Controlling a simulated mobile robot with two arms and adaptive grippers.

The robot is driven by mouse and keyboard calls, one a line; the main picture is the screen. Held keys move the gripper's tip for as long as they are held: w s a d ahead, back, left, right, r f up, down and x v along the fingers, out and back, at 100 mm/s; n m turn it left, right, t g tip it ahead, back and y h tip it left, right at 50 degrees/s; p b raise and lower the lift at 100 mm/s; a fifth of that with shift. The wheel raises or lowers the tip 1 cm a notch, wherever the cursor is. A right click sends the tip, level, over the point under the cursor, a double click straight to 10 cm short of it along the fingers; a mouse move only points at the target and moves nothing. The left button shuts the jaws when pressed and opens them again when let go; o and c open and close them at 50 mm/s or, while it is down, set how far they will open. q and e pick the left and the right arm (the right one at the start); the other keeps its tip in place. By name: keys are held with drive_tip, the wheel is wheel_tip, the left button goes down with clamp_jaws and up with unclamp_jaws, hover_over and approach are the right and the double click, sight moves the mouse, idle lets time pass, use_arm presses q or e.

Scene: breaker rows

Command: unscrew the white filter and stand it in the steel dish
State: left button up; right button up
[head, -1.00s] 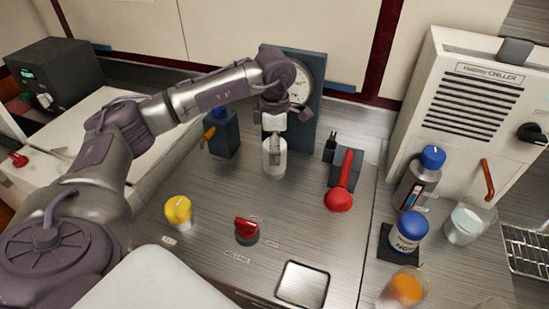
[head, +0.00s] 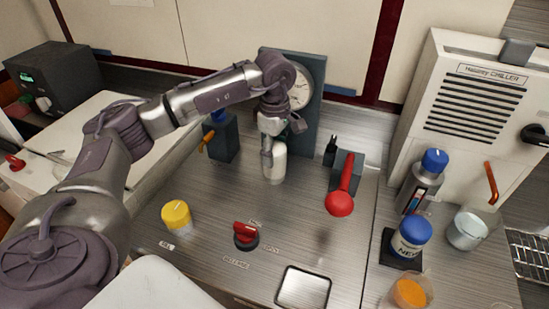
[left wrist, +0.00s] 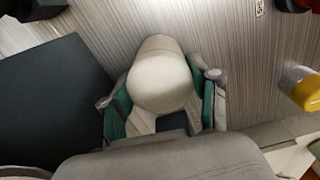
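The white filter (head: 274,166) stands upright on the metal worktop in front of the dial gauge. My left gripper (head: 268,150) points down over it, and one finger covers part of its side in the head view. In the left wrist view the rounded top of the white filter (left wrist: 162,78) sits between the two green-padded fingers of my left gripper (left wrist: 163,98), which appear to press on both sides. The filter's base is on the worktop side and its joint is hidden. The square steel dish (head: 303,287) lies empty at the front edge. My right gripper is out of view.
A red-handled lever (head: 341,195) stands right of the filter, a dark block with an orange lever (head: 220,140) left. A yellow knob (head: 176,217) and red knob (head: 246,234) lie in front. Blue-capped containers (head: 411,234) and a metal cup (head: 467,230) stand at right.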

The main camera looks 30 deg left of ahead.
use_arm(q)
drive_tip(key=c, duration=0.5)
drive_tip(key=n, duration=0.3)
drive_tip(key=shift+n+p, duration=0.3)
drive_tip(key=shift+p, duration=0.05)
drive_tip(key=shift+n, duration=0.9)
drive_tip(key=shift+r, duration=0.1)
drive_tip(key=shift+r+p, duration=1.7)
drive_tip(key=shift+r, duration=0.75)
